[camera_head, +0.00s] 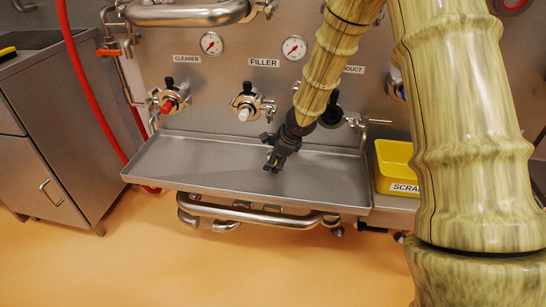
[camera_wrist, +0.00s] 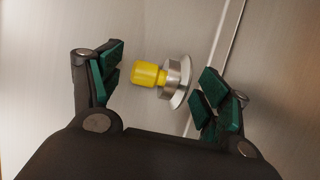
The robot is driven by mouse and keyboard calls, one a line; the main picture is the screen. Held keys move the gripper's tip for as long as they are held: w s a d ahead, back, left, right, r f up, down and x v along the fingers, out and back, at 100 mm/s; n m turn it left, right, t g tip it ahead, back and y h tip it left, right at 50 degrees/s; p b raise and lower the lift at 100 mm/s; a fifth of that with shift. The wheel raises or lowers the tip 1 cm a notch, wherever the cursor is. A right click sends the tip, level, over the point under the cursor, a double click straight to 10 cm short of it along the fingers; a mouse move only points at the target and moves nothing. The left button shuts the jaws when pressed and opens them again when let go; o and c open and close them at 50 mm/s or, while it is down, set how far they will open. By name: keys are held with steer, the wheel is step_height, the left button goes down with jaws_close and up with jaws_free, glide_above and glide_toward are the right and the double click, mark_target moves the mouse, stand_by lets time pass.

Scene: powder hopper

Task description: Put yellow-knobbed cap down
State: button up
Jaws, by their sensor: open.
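The cap with a yellow knob (camera_wrist: 149,74) and a round metal disc (camera_wrist: 178,80) shows in the wrist view, between the spread green pads of my gripper (camera_wrist: 161,86). The pads stand apart from it on both sides. The knob points to the left and the disc is on the right, by a seam or edge in the grey metal surface. In the head view my gripper (camera_head: 272,159) is low over the right half of the metal tray (camera_head: 180,172). The cap is mostly hidden there, and I cannot tell whether it touches the tray.
A red-knobbed valve (camera_head: 169,106) sits under the CLEANER label and a white-knobbed one (camera_head: 244,113) under FILLER. My arm partly hides the third port. A yellow scrap bin (camera_head: 393,163) stands right of the tray. The tray's left half is clear.

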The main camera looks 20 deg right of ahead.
steer(key=p+v, duration=0.2)
steer(key=v, duration=0.8)
steer(key=shift+s+r+p, duration=0.2)
steer(key=shift+r+p, duration=0.1)
steer(key=shift+d, duration=0.1)
